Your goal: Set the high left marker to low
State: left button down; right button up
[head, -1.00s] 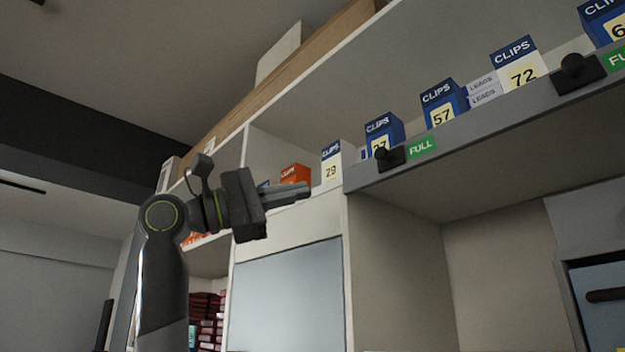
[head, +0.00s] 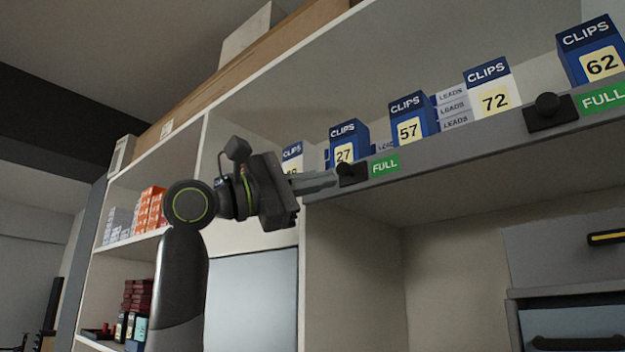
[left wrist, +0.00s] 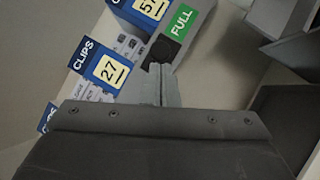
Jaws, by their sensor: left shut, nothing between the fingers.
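The left marker is a dark slider with a round knob (head: 350,172) on the grey front edge of the high shelf. A green FULL label (head: 385,165) shows just right of it. My left gripper (head: 332,181) is shut and empty, its fingertips pointing right, close to the left side of the marker. In the left wrist view the shut fingers (left wrist: 160,72) lie just below the dark marker (left wrist: 160,50), with the green label (left wrist: 181,20) beyond it. I cannot tell whether they touch. My right gripper does not show.
A second dark marker (head: 550,111) with a green FULL label (head: 603,98) sits further right on the same shelf edge (head: 450,148). Several CLIPS boxes (head: 407,118) and stacked LEADS boxes (head: 454,110) stand on the shelf. Open space lies below the edge.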

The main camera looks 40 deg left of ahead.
aim_at(350, 171)
pick_arm(q)
jog(key=shift+d+f, duration=0.1)
jog(key=shift+d, duration=0.1)
jog(key=d, duration=0.2)
jog(key=d+b, duration=0.1)
jog(key=d, duration=0.1)
jog(key=d+b, duration=0.1)
jog(key=shift+s+d, duration=0.3)
jog(key=shift+d, duration=0.1)
jog(key=shift+a, duration=0.1)
